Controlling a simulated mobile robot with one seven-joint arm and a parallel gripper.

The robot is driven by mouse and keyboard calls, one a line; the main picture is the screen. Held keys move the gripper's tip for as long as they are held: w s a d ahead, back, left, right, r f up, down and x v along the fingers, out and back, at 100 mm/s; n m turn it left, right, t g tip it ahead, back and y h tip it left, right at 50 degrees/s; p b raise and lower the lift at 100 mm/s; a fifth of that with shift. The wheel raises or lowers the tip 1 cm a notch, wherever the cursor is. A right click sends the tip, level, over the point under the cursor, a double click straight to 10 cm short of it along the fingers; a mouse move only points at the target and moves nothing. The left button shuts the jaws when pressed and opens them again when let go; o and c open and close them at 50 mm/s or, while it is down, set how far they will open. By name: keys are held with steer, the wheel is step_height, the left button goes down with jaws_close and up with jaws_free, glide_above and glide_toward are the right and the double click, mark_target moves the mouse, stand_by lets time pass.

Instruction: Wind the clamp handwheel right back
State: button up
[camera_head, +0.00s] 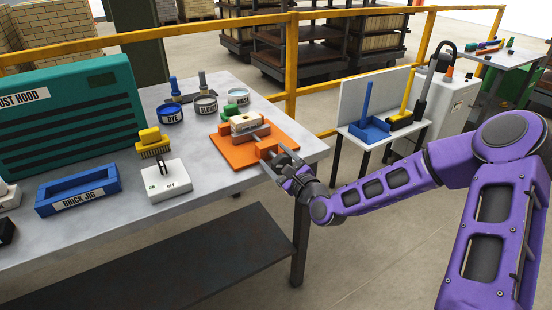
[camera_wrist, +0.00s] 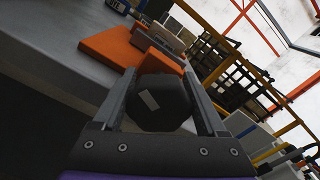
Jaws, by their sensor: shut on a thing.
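The clamp handwheel is a dark, rounded knob with a pale mark on its face (camera_wrist: 150,98), seen in the wrist view at the front of the orange clamp. My gripper (camera_wrist: 165,95) is shut on it, one finger on each side. In the head view my gripper (camera_head: 283,163) is at the front right corner of the orange clamp base (camera_head: 232,158), and its fingers mostly hide the handwheel. An orange block (camera_head: 267,147) stands just behind the wheel. A pale brick (camera_head: 246,123) with a grey plate against it sits on the base, with a green part behind.
A side table with a blue tray (camera_head: 369,130) is at right.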

steer(key=shift+n, duration=0.9)
steer(key=o, duration=1.3)
